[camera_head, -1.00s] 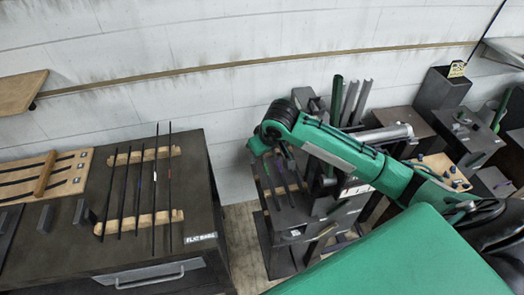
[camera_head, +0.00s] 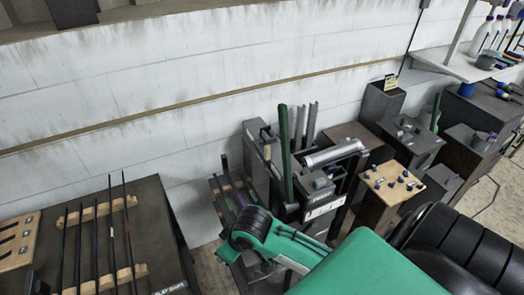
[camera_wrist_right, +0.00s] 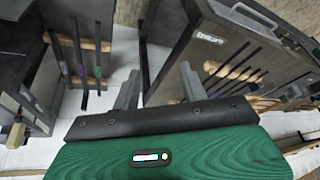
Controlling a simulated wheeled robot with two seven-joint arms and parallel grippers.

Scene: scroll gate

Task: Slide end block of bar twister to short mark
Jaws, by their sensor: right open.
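The machine that looks like the bar twister (camera_head: 318,185) stands right of centre in the head view, with a grey cylinder (camera_head: 335,153) behind a dark block and a white label. I cannot tell its end block or short mark apart at this size. My right arm, green with a black joint, is in front of the machine and hides its lower part. In the right wrist view my right gripper (camera_wrist_right: 160,88) has its two fingers apart with nothing between them. My left gripper does not show.
A dark cabinet (camera_head: 160,215) with a bar rack stands at left. A small bar rack (camera_head: 232,192) is beside the machine. A wooden-topped stand (camera_head: 393,183) and dark boxes stand to its right. In the wrist view a labelled cabinet (camera_wrist_right: 205,40) lies beyond the fingers.

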